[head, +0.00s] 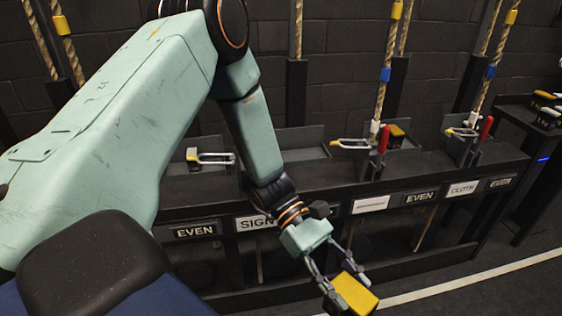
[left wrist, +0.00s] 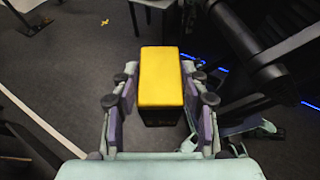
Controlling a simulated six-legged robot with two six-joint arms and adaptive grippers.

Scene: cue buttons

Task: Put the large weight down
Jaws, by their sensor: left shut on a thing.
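The large weight (head: 354,293) is a block with a yellow top and black lower sides. In the left wrist view the weight (left wrist: 161,78) sits between the two fingers, with dark marks on its black side too small to read. My left gripper (head: 340,287) is shut on it and holds it in the air in front of the black bench, above the dark floor. The gripper's fingers also show on both sides of the weight in the left wrist view (left wrist: 160,115). My right gripper is in neither view.
A black bench (head: 350,190) with labels, metal clamps and ropes runs behind the gripper. A smaller yellow-topped weight (head: 397,132) stands on it. More yellow-topped weights (head: 546,107) lie on a dark stand (head: 515,100) at the right. A white floor line (head: 470,280) crosses open floor.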

